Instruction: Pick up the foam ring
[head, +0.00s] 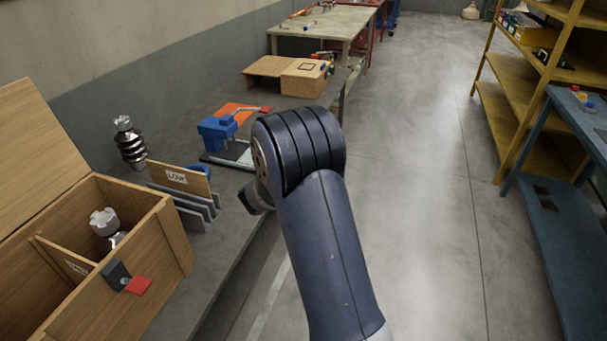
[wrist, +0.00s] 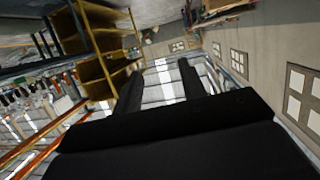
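I cannot make out a foam ring in either view. My gripper (wrist: 158,82) shows in the wrist view with its two black fingers apart and nothing between them. In the head view my arm rises through the middle, and only a small dark part of the gripper end shows at its left, beside the bench edge. An open wooden box (head: 176,240) at the lower left holds a grey-topped insulator (head: 105,222). A dark ribbed insulator (head: 130,143) stands upright behind the box.
A rack with a board marked LOW (head: 180,178) stands beside the box. A blue device (head: 216,133) sits farther along the bench (head: 215,262), before a small wooden stand (head: 303,80). Yellow shelves (head: 512,120) and a blue table (head: 560,230) stand right. The floor between is clear.

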